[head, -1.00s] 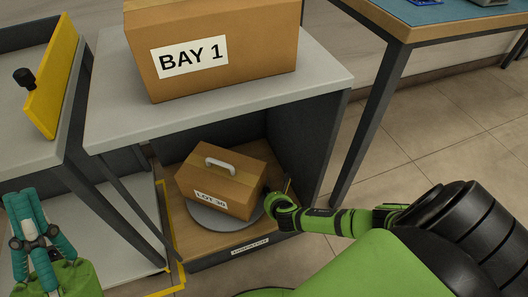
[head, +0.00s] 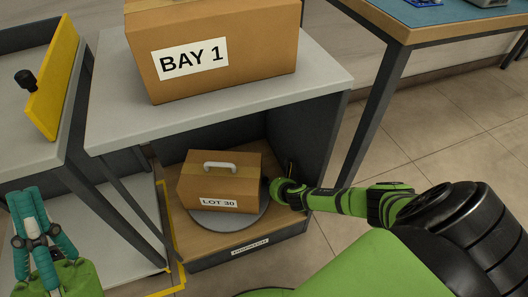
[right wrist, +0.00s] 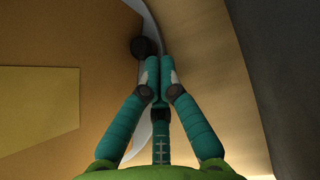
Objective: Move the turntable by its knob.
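The turntable (head: 256,222) is a grey disc on the wooden floor of the low bay. A brown carton (head: 219,182) marked LOT 30 with a white handle sits on it, its label facing me. The black knob (right wrist: 145,47) stands at the disc's rim in the right wrist view. My right gripper (right wrist: 159,60) is shut and empty, its fingertips just right of the knob, touching or nearly touching it. In the head view my right arm reaches into the bay and hides its fingertips. My left gripper (head: 22,192) is shut and empty at the far left, away from the turntable.
The bay's grey top (head: 322,82) carries a BAY 1 box (head: 262,55) above the turntable. A dark side wall (head: 300,140) stands close right of my right gripper. A yellow panel with a black knob (head: 52,85) is at left. Floor at right is open.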

